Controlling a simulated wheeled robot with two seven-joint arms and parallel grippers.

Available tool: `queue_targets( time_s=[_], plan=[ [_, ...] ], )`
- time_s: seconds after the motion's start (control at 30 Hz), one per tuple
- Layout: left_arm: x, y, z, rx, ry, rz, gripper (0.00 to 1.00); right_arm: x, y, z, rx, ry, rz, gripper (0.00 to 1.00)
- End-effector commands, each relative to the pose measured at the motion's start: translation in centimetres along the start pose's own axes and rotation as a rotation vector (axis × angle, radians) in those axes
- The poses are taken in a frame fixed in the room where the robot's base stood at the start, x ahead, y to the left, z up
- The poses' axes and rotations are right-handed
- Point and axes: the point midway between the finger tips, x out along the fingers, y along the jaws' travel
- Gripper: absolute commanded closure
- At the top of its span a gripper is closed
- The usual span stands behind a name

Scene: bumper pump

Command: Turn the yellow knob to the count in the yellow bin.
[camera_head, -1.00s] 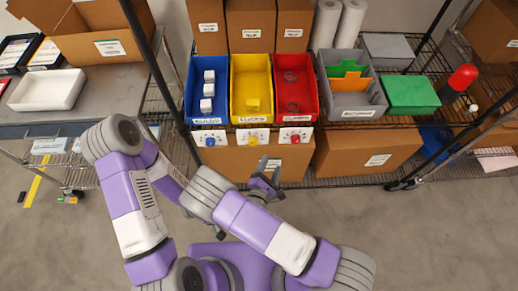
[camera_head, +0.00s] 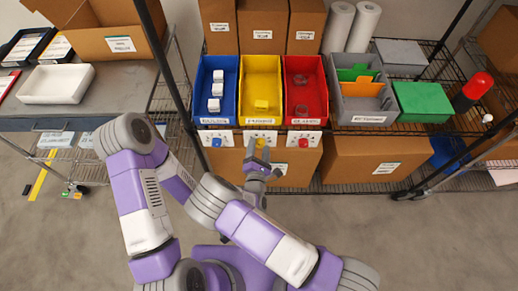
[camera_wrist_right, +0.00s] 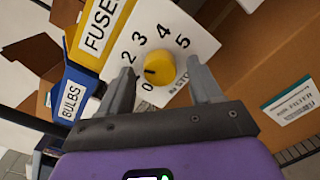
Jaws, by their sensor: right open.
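The yellow bin (camera_head: 259,72) stands on the shelf between the blue and red bins, with one yellow block (camera_head: 262,104) visible near its front. Below it, the yellow knob (camera_wrist_right: 161,68) sits on a white dial plate (camera_wrist_right: 185,22). In the right wrist view I read 0, 2, 3, 4 and 5; the spot between 0 and 2 is hidden by a finger. The knob's dark mark points left, towards that hidden spot. My right gripper (camera_wrist_right: 161,88) is open, its fingers on either side of the knob; contact is unclear. My left gripper is out of view.
The blue bin (camera_head: 203,86) holds several white blocks; the red bin (camera_head: 304,72) holds round, clear-looking items. A blue knob (camera_head: 216,142) and a red knob (camera_head: 303,143) flank the yellow one. A cardboard box (camera_head: 362,157) stands on the lower shelf.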

Motion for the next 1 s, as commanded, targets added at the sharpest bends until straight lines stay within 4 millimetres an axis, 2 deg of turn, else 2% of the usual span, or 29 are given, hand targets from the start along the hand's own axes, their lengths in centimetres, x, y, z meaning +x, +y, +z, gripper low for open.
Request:
queue_targets(
  time_s=[0.1, 0.13, 0.4, 0.5, 0.77, 1.0],
  plan=[
    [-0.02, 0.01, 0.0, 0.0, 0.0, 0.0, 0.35, -0.01, 0.01, 0.01, 0.0, 0.0, 0.0, 0.36],
    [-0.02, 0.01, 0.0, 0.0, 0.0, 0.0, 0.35, -0.02, 0.01, 0.01, 0.0, 0.0, 0.0, 0.39],
    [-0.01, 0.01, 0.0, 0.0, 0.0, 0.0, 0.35, -0.04, 0.0, -0.01, 0.0, 0.0, -0.001, 0.8],
    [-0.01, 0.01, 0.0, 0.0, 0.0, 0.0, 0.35, -0.05, 0.0, -0.01, 0.0, 0.0, -0.001, 0.92],
    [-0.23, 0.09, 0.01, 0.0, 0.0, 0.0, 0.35, -0.07, -0.02, 0.0, -0.037, -0.001, 0.001, 0.92],
    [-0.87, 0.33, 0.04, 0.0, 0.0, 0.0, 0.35, -0.07, -0.02, -0.02, -0.172, -0.007, 0.008, 0.92]
  ],
)
